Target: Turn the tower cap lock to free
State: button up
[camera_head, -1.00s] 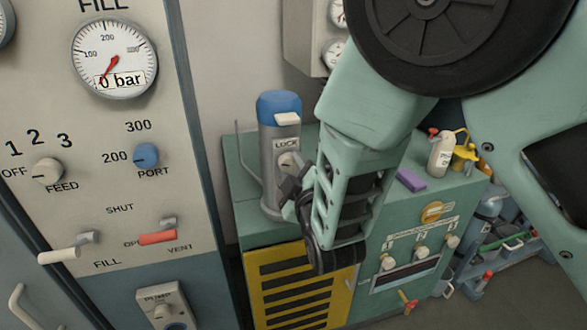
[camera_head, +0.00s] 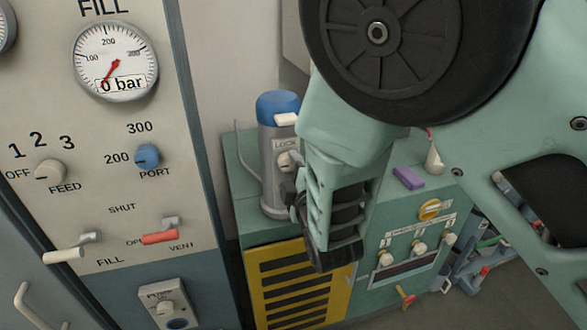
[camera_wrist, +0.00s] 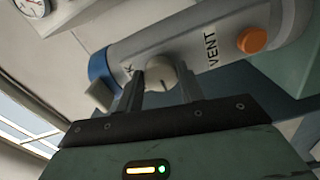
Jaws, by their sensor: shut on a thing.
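The grey tower (camera_head: 268,175) stands upright on the green cabinet, with a blue cap (camera_head: 277,106) and a pale tab at the cap's edge. The pale round lock knob (camera_head: 285,161) is on its side below the "LOCK" lettering. In the wrist view the lock knob (camera_wrist: 161,76) sits between the two fingers of my gripper (camera_wrist: 159,88), which is shut on it. A dark mark shows on the knob face. "VENT" lettering and an orange button (camera_wrist: 252,39) lie to its right on the tower (camera_wrist: 215,40). My gripper (camera_head: 291,183) partly hides the tower's side in the head view.
The fill panel (camera_head: 110,195) with gauge, knobs and levers stands close on the left. The green cabinet (camera_head: 240,190) has a yellow grille (camera_head: 298,285) and a row of knobs. A purple block (camera_head: 409,177) lies on its top, right of my arm.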

jog(key=o, duration=1)
jog(key=shift+s, duration=0.1)
jog(key=shift+p+v, duration=3.5)
jog(key=shift+v, duration=5.15)
jog(key=shift+r, duration=0.1)
